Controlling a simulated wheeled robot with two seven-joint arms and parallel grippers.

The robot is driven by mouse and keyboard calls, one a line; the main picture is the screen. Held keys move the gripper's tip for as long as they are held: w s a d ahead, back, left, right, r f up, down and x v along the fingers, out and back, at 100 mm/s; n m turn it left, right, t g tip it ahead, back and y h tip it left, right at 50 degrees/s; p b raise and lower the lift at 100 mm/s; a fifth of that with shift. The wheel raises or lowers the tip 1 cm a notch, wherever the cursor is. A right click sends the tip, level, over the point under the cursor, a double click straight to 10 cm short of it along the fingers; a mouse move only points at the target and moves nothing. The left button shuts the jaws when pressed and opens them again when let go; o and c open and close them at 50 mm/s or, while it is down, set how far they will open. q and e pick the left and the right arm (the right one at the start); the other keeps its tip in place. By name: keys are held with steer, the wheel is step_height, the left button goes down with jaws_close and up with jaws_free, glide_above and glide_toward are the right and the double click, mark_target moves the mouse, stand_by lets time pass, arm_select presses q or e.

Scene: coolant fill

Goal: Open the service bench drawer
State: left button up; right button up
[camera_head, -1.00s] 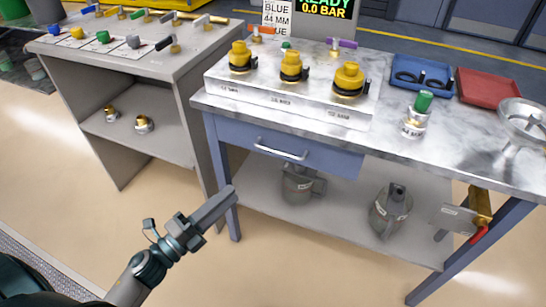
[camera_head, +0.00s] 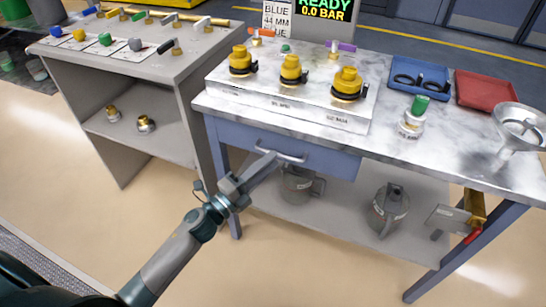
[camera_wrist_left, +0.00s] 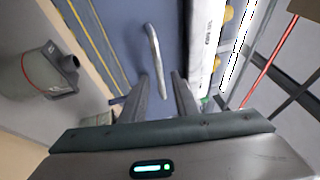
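The service bench drawer (camera_head: 330,160) is a blue panel under the bench top, and it looks shut. Its silver bar handle (camera_head: 292,158) is on its front. My left gripper (camera_head: 270,162) reaches up from the lower left, its fingertips at the left part of the handle. In the left wrist view the fingers (camera_wrist_left: 163,85) are apart, and the handle (camera_wrist_left: 154,50) runs away from between or just beyond their tips. I cannot tell whether they touch it. My right gripper is not in view.
The bench's marble top (camera_head: 450,155) carries yellow-capped fittings, a blue tray (camera_head: 420,79), a red tray (camera_head: 487,90) and a metal funnel (camera_head: 520,125). Grey jugs (camera_head: 388,210) stand on its lower shelf. A grey cabinet (camera_head: 185,75) stands to the left. Floor in front is clear.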

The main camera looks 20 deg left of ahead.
arm_select(q)
steer(key=shift+x, duration=1.05)
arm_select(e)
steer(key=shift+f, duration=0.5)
arm_select(q)
steer(key=shift+c, duration=0.3)
jaws_close()
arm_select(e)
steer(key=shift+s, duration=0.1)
